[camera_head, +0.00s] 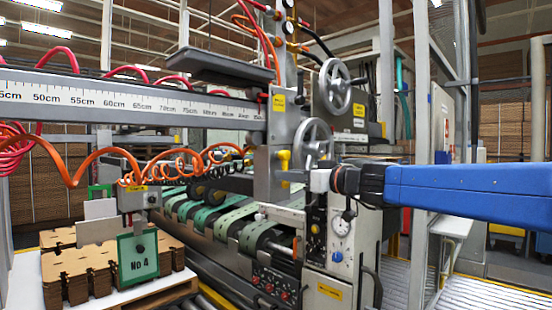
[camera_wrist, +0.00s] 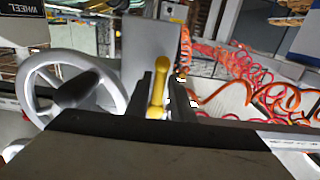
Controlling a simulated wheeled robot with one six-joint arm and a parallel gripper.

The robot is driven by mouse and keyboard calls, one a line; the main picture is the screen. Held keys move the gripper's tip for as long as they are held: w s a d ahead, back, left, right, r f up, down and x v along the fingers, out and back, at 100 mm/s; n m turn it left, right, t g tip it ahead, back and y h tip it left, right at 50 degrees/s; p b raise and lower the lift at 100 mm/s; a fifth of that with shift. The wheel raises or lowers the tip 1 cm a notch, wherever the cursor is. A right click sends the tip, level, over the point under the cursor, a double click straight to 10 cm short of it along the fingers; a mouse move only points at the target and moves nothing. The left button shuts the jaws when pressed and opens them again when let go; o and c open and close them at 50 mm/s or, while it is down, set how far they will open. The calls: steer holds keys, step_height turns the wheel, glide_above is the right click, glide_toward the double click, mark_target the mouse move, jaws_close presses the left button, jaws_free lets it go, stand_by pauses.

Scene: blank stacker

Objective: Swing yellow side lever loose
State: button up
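The yellow side lever (camera_head: 284,158) sits on the side of a grey block on the machine, left of the large handwheel. In the wrist view the yellow lever (camera_wrist: 157,92) stands nearly upright, its rounded knob at the top. My gripper (camera_head: 288,175) reaches in from the right, its tip beside the block just below the lever. In the wrist view the dark fingers of my gripper (camera_wrist: 158,98) stand on either side of the lever, very close to it. I cannot tell whether they press on it. The far faces of the fingers are hidden.
A grey handwheel (camera_head: 313,143) is close above my gripper; it also shows in the wrist view (camera_wrist: 70,92). A second handwheel (camera_head: 335,86) is higher. A ruler beam (camera_head: 130,103) and orange coiled hoses (camera_head: 195,163) lie to the left. A gauge panel (camera_head: 341,225) stands below.

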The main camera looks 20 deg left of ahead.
steer(key=m, duration=0.1)
steer(key=s+m, duration=0.1)
steer(key=m, duration=0.2)
steer(key=shift+s+a+r, duration=0.15)
steer(key=shift+s+a, duration=0.25)
step_height(320, 180, up, 4)
steer(key=s+a+m, duration=0.1)
steer(key=s+m, duration=0.2)
steer(key=m, duration=1)
steer(key=v, duration=0.8)
steer(key=shift+d, duration=0.35)
steer(key=shift+s+r, duration=0.15)
steer(key=s+d+f+n+h, duration=0.1)
steer(key=s+d+f+h, duration=0.4)
steer(key=d+f, duration=1)
steer(key=s+d+f+n+g+h, duration=0.1)
steer(key=s+d+f+h, duration=0.5)
steer(key=s+d+f, duration=0.5)
steer(key=s+d+f+n+g+h, duration=0.1)
steer(key=s+d+f+h, duration=0.4)
steer(key=d+f, duration=1.4)
steer(key=s+d, duration=0.2)
steer(key=s, duration=0.1)
steer(key=shift+d+f+h, duration=0.3)
steer(key=shift+d+f, duration=0.1)
